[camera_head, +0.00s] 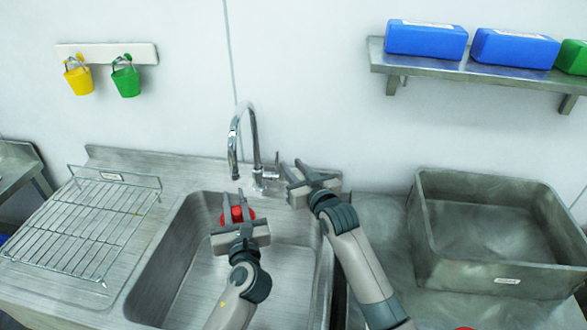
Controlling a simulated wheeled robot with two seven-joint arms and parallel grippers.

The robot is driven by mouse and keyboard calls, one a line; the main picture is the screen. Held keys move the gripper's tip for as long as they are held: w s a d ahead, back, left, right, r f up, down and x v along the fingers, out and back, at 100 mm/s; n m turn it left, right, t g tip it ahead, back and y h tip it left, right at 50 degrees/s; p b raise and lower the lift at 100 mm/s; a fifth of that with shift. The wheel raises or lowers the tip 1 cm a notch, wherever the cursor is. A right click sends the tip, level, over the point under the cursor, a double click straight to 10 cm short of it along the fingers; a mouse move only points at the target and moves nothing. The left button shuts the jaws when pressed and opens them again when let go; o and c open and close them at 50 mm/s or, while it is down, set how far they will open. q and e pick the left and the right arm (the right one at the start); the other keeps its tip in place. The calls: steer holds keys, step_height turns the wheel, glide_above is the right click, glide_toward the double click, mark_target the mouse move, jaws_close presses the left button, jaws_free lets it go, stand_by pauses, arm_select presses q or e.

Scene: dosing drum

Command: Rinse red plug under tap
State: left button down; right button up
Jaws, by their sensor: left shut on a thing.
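The red plug (226,216) is between the fingers of my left gripper (237,205). My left gripper is shut on it and holds it over the sink basin (290,265), below the tap's spout. The chrome tap (254,135) stands at the back edge of the sink, with its lever (276,168) on its right side. No water stream shows under the spout. My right gripper (288,170) is beside the lever, with its fingers apart and nothing seen between them. I cannot tell whether it touches the lever.
A wire rack (85,225) lies on the drainboard at left. A grey metal tub (500,265) stands at right. A wall shelf (470,70) holds blue boxes (425,40) and a green box (573,58).

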arm_select(q)
steer(key=shift+s+a+p, duration=0.15)
steer(key=shift+s+p, duration=0.75)
steer(key=shift+s, duration=1.3)
steer(key=shift+r, duration=0.1)
steer(key=shift+s+a+r+p, duration=0.1)
steer(key=shift+s+r+p, duration=0.55)
steer(key=shift+p, duration=0.4)
steer(key=s+r+p, duration=0.1)
steer(key=s+p, duration=0.1)
steer(key=s+r+p, duration=0.1)
steer(key=shift+s+a+r+p, duration=0.1)
steer(key=shift+s+r+p, duration=0.2)
steer(key=shift+s+p, duration=0.1)
steer(key=shift+w, duration=0.1)
steer(key=shift+f, duration=0.1)
stand_by(0.3)
